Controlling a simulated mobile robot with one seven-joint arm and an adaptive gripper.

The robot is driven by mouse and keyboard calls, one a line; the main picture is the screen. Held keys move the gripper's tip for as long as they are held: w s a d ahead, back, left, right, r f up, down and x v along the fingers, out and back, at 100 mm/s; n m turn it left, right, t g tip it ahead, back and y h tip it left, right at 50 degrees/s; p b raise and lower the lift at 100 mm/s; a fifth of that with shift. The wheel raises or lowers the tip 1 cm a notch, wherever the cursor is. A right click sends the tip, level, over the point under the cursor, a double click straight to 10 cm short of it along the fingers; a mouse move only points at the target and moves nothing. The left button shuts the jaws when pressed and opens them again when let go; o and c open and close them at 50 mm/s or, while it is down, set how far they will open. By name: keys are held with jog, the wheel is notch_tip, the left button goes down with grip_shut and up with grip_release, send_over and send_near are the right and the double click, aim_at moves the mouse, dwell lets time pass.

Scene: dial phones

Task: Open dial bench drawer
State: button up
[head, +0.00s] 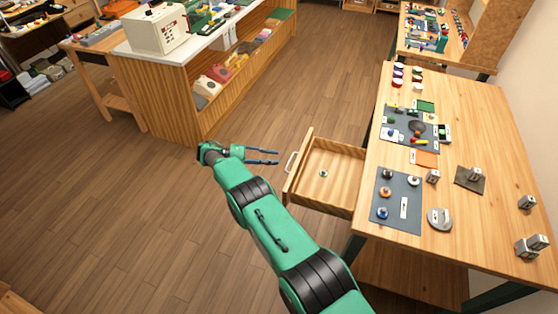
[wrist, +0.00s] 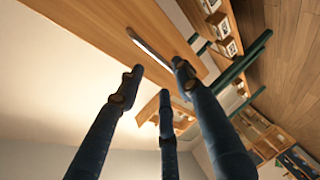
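The dial bench drawer (head: 345,161) stands pulled out from the left side of the wooden bench (head: 480,130). A small round greenish piece (head: 324,173) lies inside it. The drawer's pale bar handle (head: 290,162) is on its left front. My gripper (head: 278,157) is just left of the handle, with its dark fingers pointing right and spread apart. In the wrist view the silver handle (wrist: 150,48) crosses the wooden drawer front (wrist: 110,25), just beyond the open fingertips (wrist: 158,72). No contact with the handle is clear.
The bench top carries a grey mat (head: 397,205) with dials, several small grey boxes and tools. A wooden counter with shelves (head: 195,75) stands at the upper left. The floor (head: 90,200) left of the drawer is clear.

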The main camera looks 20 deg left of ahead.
jog(key=shift+v, duration=2.55)
